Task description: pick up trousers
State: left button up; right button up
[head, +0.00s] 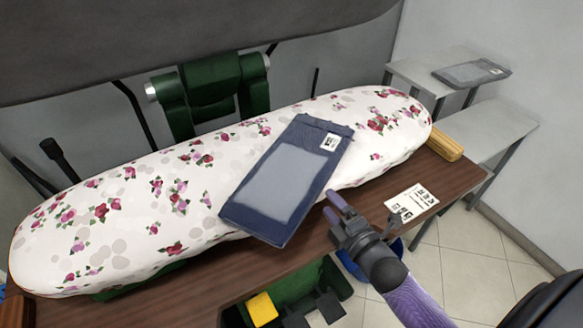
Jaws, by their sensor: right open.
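A folded pair of dark blue trousers (313,147), with a grey panel and a small white tag, lies across the floral ironing board (110,215). Its lower end hangs slightly over the board's front edge. My right gripper (336,205) is open and empty, just right of the trousers' lower end, above the wooden table's front. I cannot tell whether its fingers touch the board's edge. My left gripper is not in view.
A white printed card (411,201) lies on the wooden table (455,186). A yellow block (445,143) sits at the board's right end. A grey folded garment (471,73) lies on a grey bench at the back right. A blue bucket (352,267) stands below.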

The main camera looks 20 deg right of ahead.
aim_at(322, 193)
jog(key=w, duration=0.5)
jog(key=shift+w+b, duration=0.1)
jog(key=shift+b, duration=0.3)
jog(key=shift+a, duration=0.1)
grip_shut()
dwell(0.8)
